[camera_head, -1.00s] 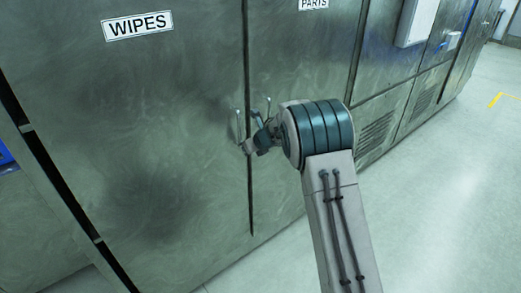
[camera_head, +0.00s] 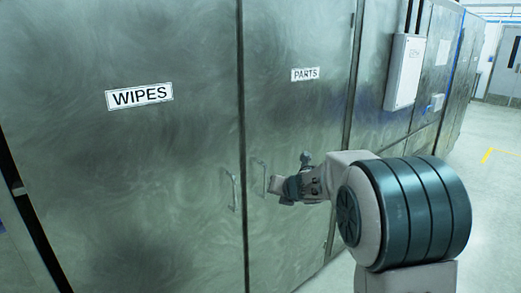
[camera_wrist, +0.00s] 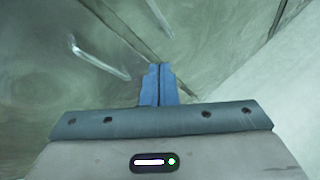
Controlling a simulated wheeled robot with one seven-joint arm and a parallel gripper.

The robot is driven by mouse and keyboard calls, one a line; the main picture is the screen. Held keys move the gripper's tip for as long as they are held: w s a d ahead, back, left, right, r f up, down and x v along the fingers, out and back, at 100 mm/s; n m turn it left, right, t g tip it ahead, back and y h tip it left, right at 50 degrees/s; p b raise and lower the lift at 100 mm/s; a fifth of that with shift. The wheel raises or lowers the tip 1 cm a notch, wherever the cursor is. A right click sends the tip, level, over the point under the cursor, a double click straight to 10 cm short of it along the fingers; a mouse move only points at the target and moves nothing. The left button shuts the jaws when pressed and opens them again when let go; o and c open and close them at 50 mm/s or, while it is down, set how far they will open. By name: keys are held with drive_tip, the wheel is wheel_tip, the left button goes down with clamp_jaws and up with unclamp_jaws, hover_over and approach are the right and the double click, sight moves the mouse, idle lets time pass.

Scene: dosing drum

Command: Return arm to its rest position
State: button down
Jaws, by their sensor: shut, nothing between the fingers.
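My gripper (camera_wrist: 158,72) shows in the wrist view with its two blue fingers together and nothing between them. In the head view my gripper (camera_head: 274,186) is at the end of my bent arm, in front of the right cabinet door near its handle. I cannot tell from the head view whether it touches the door. My arm reaches in from the lower right. The left door handle (camera_head: 231,190) and the right door handle (camera_head: 260,178) flank the seam between the doors. Two handles also show in the wrist view, one of them (camera_wrist: 100,62) left of the fingers.
The steel cabinet has a WIPES door (camera_head: 120,150) and a PARTS door (camera_head: 295,120), both looking closed. A white wall box (camera_head: 404,72) is further right. Open floor (camera_head: 490,200) lies at the right, with a grey door (camera_head: 506,68) far behind.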

drive_tip(key=s+d+r+m+g+h, duration=0.1)
drive_tip(key=s+d+r+m+h, duration=0.15)
drive_tip(key=s+d+m, duration=0.5)
drive_tip(key=s+d+r+m+g+h, duration=0.1)
drive_tip(key=s+d+m+h, duration=0.35)
drive_tip(key=s+m, duration=0.6)
drive_tip(key=s+a+f+m+g+y, duration=0.1)
drive_tip(key=s+f+m+g, duration=0.2)
drive_tip(key=s+m, duration=0.5)
drive_tip(key=s+a+f+m+g+y, duration=0.1)
drive_tip(key=s+f+m+g+y, duration=0.1)
drive_tip(key=s+m, duration=0.7)
drive_tip(key=s+f, duration=0.1)
drive_tip(key=s, duration=0.2)
drive_tip(key=shift+s+a+f+g, duration=0.15)
drive_tip(key=shift+a+f+g, duration=0.15)
drive_tip(key=shift+g, duration=0.1)
